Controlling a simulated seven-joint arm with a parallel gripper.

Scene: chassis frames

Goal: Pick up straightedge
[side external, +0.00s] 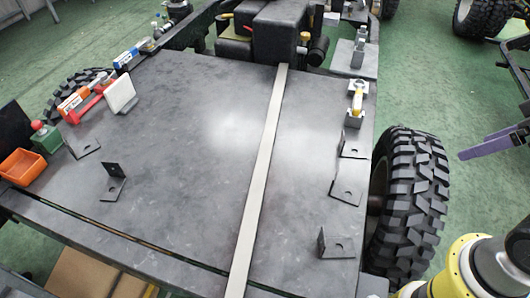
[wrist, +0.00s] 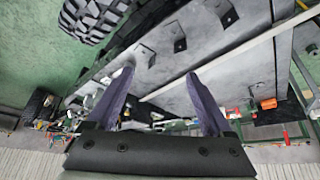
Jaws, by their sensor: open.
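The straightedge is a long, thin, pale beige strip (side external: 262,165). In the side view it runs lengthwise over the grey metal deck (side external: 170,160), from the dark block at the back to past the front edge. In the wrist view the strip (wrist: 225,55) crosses diagonally, beyond the fingertips. My gripper (wrist: 160,74) is open, with two purple fingers apart and nothing between them. In the side view a purple finger (side external: 494,144) shows at the right edge, beyond the wheel and well away from the strip. The rest of the gripper is cut off there.
Small black angle brackets (side external: 347,190) lie on both sides of the strip. A large tyre (side external: 410,190) stands right of the deck. An orange bin (side external: 22,167) and a white block (side external: 119,95) sit at the left. The deck beside the strip is largely clear.

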